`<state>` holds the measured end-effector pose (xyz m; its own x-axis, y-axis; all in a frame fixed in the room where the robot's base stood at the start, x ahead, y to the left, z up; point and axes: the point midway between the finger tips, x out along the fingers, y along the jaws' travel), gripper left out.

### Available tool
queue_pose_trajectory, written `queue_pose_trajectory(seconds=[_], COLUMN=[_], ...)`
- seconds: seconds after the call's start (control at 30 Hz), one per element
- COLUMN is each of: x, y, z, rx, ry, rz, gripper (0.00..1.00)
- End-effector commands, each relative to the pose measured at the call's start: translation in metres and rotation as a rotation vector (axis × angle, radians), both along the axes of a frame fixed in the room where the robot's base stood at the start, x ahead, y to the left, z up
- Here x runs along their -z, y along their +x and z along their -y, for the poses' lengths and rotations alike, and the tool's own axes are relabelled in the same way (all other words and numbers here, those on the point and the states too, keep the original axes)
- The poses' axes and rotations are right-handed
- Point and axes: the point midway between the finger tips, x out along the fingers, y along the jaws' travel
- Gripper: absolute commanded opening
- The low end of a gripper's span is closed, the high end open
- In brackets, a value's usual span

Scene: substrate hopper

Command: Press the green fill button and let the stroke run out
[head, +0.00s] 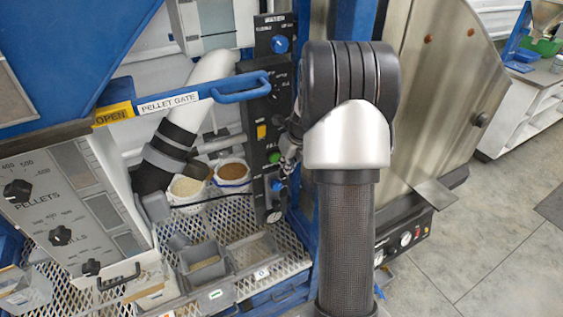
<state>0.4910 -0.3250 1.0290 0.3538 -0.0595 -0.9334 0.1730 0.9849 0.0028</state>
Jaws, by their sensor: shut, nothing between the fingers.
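The green button (275,157) is on a narrow black control panel (264,90) in the middle of the head view. My gripper (286,166) is just right of the button, at the panel's lower half, and is shut with nothing in it. My own arm hides much of the gripper. The button's face is visible. I cannot tell whether the fingertips touch the panel or stand apart from it.
The panel also carries a blue knob (280,44), a yellow switch (262,131) and a lower blue button (277,186). A blue pellet gate handle (240,90) crosses left of it. Tubs (232,172) stand on the mesh shelf. Floor at right is clear.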

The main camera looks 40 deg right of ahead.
Motion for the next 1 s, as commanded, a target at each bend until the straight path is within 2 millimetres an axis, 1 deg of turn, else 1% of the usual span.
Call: queue_pose_trajectory(seconds=[0.03, 0.1, 0.23, 0.4, 0.57, 1.0], x=[-0.022, -0.037, -0.059, -0.077, -0.081, -0.081], y=[-0.003, -0.009, -0.019, -0.027, -0.030, -0.030], z=[0.001, -0.001, -0.003, -0.005, -0.005, -0.006], rx=[0.000, 0.000, 0.000, 0.000, 0.000, -0.001], ry=[-0.008, -0.008, -0.005, -0.003, -0.003, -0.002], rz=[0.009, 0.007, 0.005, 0.004, 0.002, 0.002], gripper=[0.00, 0.00, 0.00, 0.00, 0.00, 0.00])
